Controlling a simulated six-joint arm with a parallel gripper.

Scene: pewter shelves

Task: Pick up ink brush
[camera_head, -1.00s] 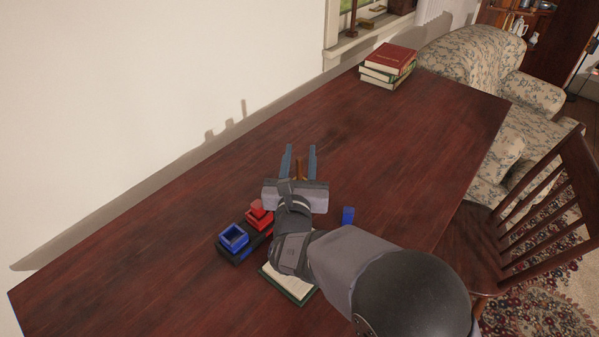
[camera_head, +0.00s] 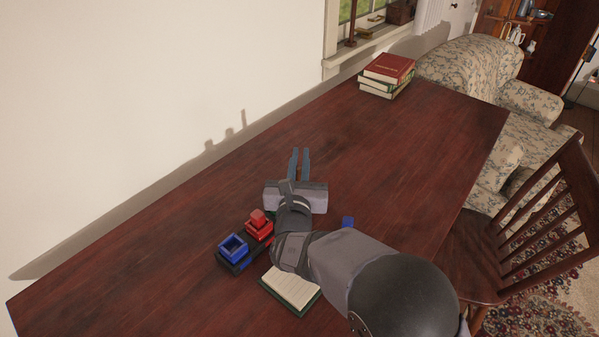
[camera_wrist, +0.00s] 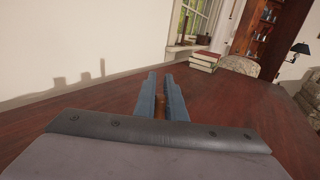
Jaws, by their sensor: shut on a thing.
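My gripper (camera_head: 300,153) is over the wooden table (camera_head: 400,125), with its two blue-grey fingers pointing toward the back. The fingers are drawn close together and shut on the ink brush (camera_head: 298,172), a thin brown thing showing as a small piece between them. In the wrist view the brush (camera_wrist: 160,105) is a brown strip low between the fingers (camera_wrist: 161,76). The rest of it is hidden by the fingers and the gripper body. I cannot tell how far it is above the table.
A black holder (camera_head: 240,262) with a blue pot (camera_head: 232,248) and a red pot (camera_head: 258,230) stands left of my arm. An open notebook (camera_head: 290,290) lies in front. A blue block (camera_head: 347,222) is at right. Books (camera_head: 387,75) are stacked far back.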

